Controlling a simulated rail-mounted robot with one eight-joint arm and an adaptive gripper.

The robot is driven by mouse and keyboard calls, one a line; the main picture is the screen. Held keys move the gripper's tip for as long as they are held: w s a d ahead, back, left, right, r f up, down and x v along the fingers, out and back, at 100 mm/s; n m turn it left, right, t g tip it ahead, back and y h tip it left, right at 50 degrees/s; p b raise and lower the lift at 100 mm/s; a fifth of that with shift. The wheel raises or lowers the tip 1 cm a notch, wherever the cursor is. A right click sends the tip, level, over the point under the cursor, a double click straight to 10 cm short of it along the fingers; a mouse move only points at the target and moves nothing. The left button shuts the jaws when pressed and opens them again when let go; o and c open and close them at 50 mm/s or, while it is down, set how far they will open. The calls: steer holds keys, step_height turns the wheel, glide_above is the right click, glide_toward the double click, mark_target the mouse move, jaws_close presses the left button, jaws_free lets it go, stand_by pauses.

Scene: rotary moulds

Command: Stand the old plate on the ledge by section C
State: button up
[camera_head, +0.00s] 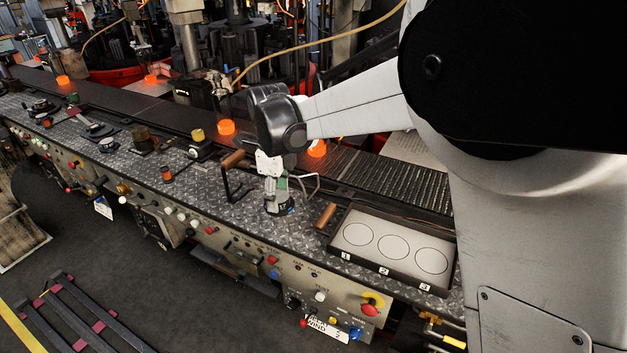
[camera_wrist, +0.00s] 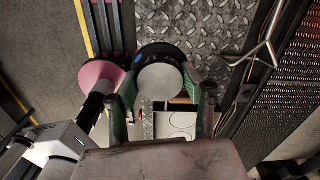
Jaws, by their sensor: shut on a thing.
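My gripper (camera_head: 277,190) points down over the diamond-plate ledge (camera_head: 212,192) that runs along the front of the machine. In the wrist view, my gripper (camera_wrist: 164,100) has its green fingers on both sides of a round plate (camera_wrist: 161,86) with a pale grey face and a dark rim. It is shut on this plate. In the head view, the plate (camera_head: 279,206) shows low under the fingers, close to the ledge; I cannot tell whether it touches. No section C mark is readable.
A tray (camera_head: 345,264) with three circles numbered 1 to 3 lies right of my gripper. Glowing orange pieces (camera_head: 226,127) stand on the conveyor behind. Buttons line the front panel.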

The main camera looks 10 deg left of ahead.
glide_above(293, 213)
step_height(293, 213, down, 4)
steer(key=shift+w+f, duration=0.1)
steer(key=shift+f, duration=0.1)
steer(key=shift+f+p, duration=0.4)
steer(key=shift+f, duration=1.55)
steer(key=shift+f, duration=0.15)
steer(key=o, duration=1)
steer(key=shift+o, duration=0.6)
steer(key=shift+r, duration=0.25)
step_height(293, 213, up, 12)
